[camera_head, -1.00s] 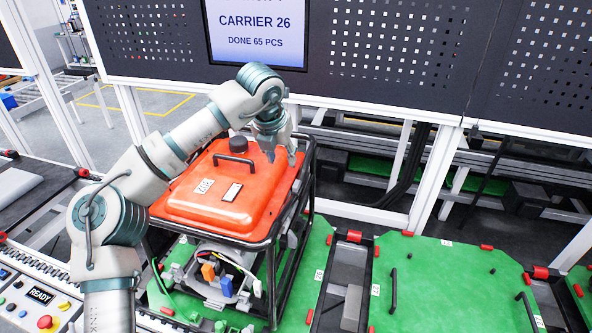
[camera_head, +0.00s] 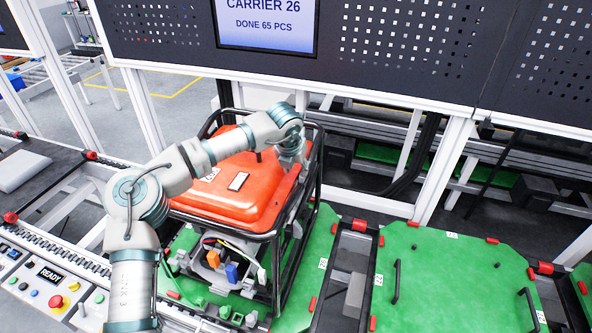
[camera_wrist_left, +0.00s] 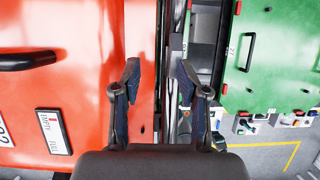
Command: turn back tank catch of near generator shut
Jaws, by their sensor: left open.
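The near generator has an orange-red tank (camera_head: 225,190) inside a black tube frame (camera_head: 316,180) and stands on a green pallet. My left gripper (camera_head: 292,163) reaches down at the tank's right edge, inside the frame. In the left wrist view the left gripper (camera_wrist_left: 157,78) is open, its fingers apart on either side of the gap along the tank's edge (camera_wrist_left: 85,85). A dark frame bar runs along this gap. I cannot make out the back tank catch; the fingers and wrist may hide it. My right gripper is not in view.
A green pallet (camera_head: 450,300) with black handles lies to the right. A dark perforated board with a screen (camera_head: 265,25) stands behind the generator. Wires and connectors show at its front.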

